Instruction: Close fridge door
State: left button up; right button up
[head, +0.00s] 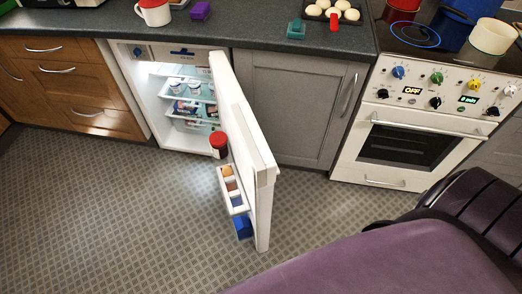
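The fridge (142,108) is a small white unit under the counter, with jars and packs on its lit shelves. Its white door (247,130) stands wide open, hinged on the right and reaching out toward me over the floor. The door's inner racks (236,198) hold a red-lidded jar (218,144), several small items and a blue item (243,227). The outer face of the door is turned to the right and seen nearly edge-on. Neither of my grippers shows in the head view.
A grey cabinet (290,100) is right of the fridge, then a white oven (412,140). Wooden drawers (68,85) are on the left. The tiled floor (100,220) at left is clear.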

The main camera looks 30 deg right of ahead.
aim_at(253, 165)
jog(key=l+u, duration=0.2)
jog(key=l, duration=1.55)
jog(key=k, duration=0.55)
jog(key=l+u, duration=0.3)
jog(key=j, duration=0.1)
